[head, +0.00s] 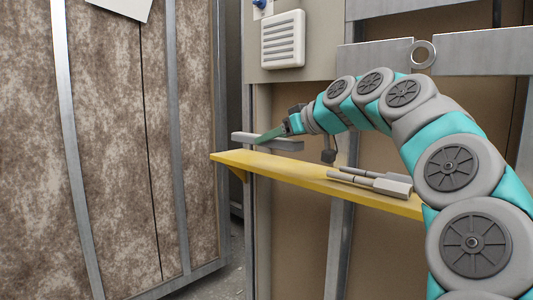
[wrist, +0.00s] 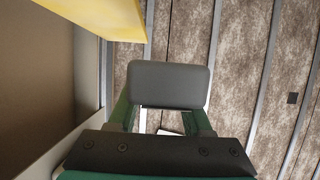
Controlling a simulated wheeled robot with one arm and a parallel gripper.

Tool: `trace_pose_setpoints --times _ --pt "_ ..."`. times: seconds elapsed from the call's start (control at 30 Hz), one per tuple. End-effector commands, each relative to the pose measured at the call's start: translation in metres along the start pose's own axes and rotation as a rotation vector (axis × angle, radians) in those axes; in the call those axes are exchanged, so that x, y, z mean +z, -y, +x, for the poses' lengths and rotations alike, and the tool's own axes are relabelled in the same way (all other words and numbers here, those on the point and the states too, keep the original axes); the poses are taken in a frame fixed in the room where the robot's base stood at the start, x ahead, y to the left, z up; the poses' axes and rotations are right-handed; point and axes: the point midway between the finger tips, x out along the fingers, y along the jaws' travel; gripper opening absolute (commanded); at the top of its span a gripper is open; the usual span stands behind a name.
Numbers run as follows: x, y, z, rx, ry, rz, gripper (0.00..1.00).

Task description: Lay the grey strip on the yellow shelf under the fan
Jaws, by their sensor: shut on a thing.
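The grey strip (head: 284,144) is a long light bar, held roughly level in the head view at the left end of the yellow shelf (head: 300,176). My gripper (head: 268,136) is shut on it, with a green finger across its middle. The head view does not show clearly whether the strip touches the shelf. In the wrist view the strip (wrist: 168,84) shows as a dark grey block between the green fingers of my gripper (wrist: 165,112). There the shelf (wrist: 85,14) is at the upper left, apart from the strip. The white louvred fan (head: 283,40) is on the wall above.
Grey tools with thick handles (head: 388,186) lie on the shelf's right part. A dark hanging fitting (head: 328,156) shows behind the shelf. A brown mottled panel (head: 110,150) with metal posts stands to the left. The shelf between strip and tools looks bare.

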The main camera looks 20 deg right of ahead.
Motion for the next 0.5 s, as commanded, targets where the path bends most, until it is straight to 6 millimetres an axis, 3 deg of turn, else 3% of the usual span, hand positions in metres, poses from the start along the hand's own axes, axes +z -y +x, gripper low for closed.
trace_pose_setpoints --times 0.5 --pt "-0.015 -0.049 0.056 0.003 0.000 0.001 0.00"
